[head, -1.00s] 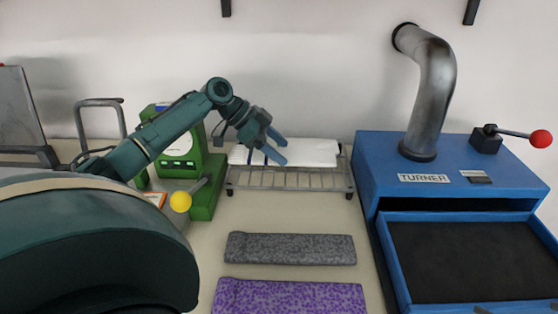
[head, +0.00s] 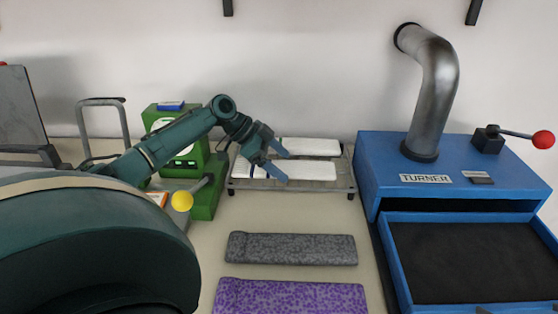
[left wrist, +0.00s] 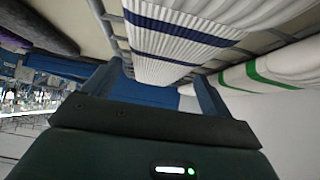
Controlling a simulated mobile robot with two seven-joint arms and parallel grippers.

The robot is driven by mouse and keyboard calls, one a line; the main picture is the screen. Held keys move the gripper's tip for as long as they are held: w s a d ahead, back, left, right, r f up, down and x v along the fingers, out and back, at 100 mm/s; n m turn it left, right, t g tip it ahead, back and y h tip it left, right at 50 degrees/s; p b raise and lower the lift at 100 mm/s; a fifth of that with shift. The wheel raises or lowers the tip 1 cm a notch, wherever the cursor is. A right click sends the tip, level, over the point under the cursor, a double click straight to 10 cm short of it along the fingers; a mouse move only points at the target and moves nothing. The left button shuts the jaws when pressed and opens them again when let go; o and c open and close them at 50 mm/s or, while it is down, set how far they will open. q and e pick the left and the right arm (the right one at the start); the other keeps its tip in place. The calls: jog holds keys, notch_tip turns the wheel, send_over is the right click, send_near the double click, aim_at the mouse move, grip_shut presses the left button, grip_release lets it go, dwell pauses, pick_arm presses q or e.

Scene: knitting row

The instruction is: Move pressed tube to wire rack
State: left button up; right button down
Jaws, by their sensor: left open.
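A flat white tube with blue stripes (head: 305,171) lies along the front of the wire rack (head: 346,175). It also shows in the left wrist view (left wrist: 180,40). A second white tube, with green stripes in the left wrist view (left wrist: 265,75), lies behind it on the rack, and it shows in the head view (head: 315,147). My left gripper (head: 280,164) is open at the left end of the blue-striped tube, fingers pointing right. Its fingers also show in the left wrist view (left wrist: 158,78), with the tube end near them. My right gripper is out of view.
A green machine (head: 205,200) with a yellow-knobbed lever stands left of the rack. A blue TURNER machine (head: 372,222) with a pipe and open tray is at right. Grey (head: 290,248) and purple (head: 290,296) knitted pieces lie in front. Counter between rack and grey piece is clear.

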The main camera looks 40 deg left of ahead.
pick_arm(q)
jog(key=b+v, duration=0.1)
jog(key=v, duration=1.1)
dwell(0.4)
